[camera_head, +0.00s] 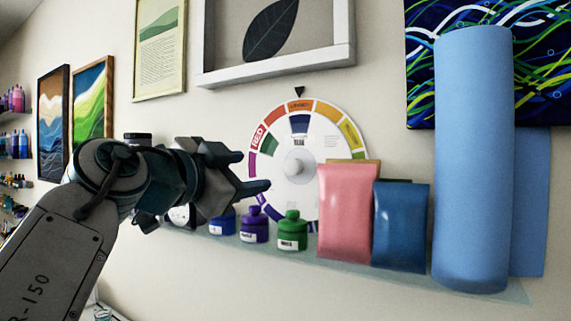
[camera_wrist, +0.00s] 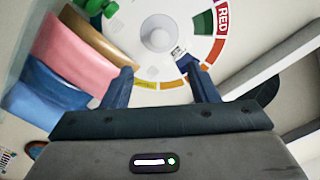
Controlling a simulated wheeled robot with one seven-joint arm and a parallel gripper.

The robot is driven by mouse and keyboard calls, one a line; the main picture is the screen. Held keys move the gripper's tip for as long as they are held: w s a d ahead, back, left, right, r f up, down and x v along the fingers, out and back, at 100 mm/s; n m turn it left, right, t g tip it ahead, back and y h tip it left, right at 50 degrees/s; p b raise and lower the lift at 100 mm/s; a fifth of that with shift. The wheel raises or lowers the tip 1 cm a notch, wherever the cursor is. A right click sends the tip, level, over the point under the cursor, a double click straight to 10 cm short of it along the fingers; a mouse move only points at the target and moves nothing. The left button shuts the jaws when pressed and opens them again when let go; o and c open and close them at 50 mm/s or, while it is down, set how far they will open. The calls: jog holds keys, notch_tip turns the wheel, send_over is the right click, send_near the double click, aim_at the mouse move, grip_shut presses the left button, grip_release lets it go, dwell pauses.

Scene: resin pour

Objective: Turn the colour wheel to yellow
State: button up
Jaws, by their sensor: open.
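The colour wheel (camera_head: 330,151) is a white disc on the wall with a ring of coloured segments and a pale central hub (camera_head: 299,166). A black pointer (camera_head: 299,91) sits above its top, with an orange segment (camera_head: 300,106) beneath it. The red segment (camera_head: 258,137) is upper left and the yellow segment (camera_head: 350,135) upper right. My gripper (camera_head: 254,172) is open and empty in front of the wheel's left side. In the wrist view the wheel appears upside down, its hub (camera_wrist: 158,36) just beyond my open fingers (camera_wrist: 164,82). I cannot tell whether the fingers touch the wheel.
A shelf (camera_head: 345,268) below holds small blue, purple and green bottles (camera_head: 292,232), a pink pouch (camera_head: 347,212) and a blue pouch (camera_head: 400,226). A tall blue roll (camera_head: 472,160) stands at right. A framed leaf picture (camera_head: 207,74) hangs above the wheel.

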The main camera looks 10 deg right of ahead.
aim_at(290, 168)
jog(key=p+x, duration=0.2)
jog(key=x, duration=1.1)
grip_shut()
jog(key=shift+d, duration=0.15)
